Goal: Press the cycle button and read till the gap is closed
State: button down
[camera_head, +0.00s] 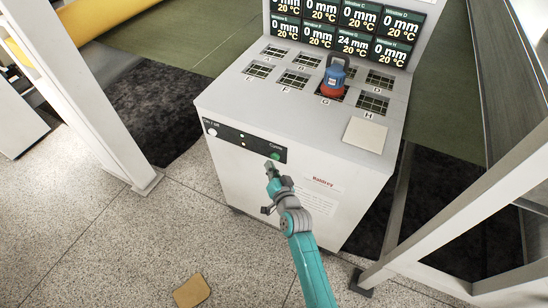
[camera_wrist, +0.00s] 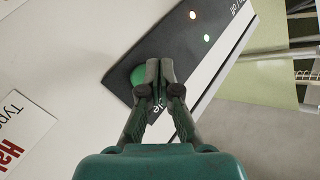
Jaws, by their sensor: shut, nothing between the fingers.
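The green cycle button (camera_head: 276,156) sits at the right end of the dark control strip (camera_head: 243,144) on the front of the white machine (camera_head: 240,180). In the wrist view the round green button (camera_wrist: 137,76) shows just left of the fingertips. My gripper (camera_head: 269,167) is shut and empty, its tips close to the button; in the wrist view the tips (camera_wrist: 160,68) overlap the strip. I cannot tell whether they touch the button. The display panel (camera_head: 352,43) reads 24 mm for window G and 0 mm for the other windows whose figures show.
A blue and red container (camera_head: 335,78) stands on opening G, among several gridded openings on the machine top. A pale square pad (camera_head: 366,134) lies near the right front. White posts (camera_head: 92,90) stand left and right. A tan piece (camera_head: 191,291) lies on the floor.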

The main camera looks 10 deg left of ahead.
jog(key=s, duration=0.1)
jog(key=s+a, duration=0.1)
jog(key=s, duration=0.2)
jog(key=shift+s+a, duration=0.2)
jog(key=shift+a, duration=0.1)
dwell(0.7)
jog(key=s+d+f+n+h, duration=0.1)
jog(key=s+d+f+h, duration=0.1)
jog(key=s+d, duration=0.85)
jog(key=s+d+f+h, duration=0.1)
jog(key=s+d, duration=0.7)
jog(key=s, duration=0.6)
jog(key=s+d+r+h, duration=0.1)
jog(key=s+d+r, duration=0.1)
jog(key=s+r, duration=0.3)
jog(key=s+d+r+n+h, duration=0.1)
jog(key=s+d+r, duration=0.2)
jog(key=s, duration=0.7)
jog(key=s+d+r+h, duration=0.2)
jog(key=s+d+r, duration=0.1)
jog(key=s+r, duration=0.4)
jog(key=shift+s+d+r, duration=0.15)
jog(key=shift+d, duration=0.1)
dwell(1.7)
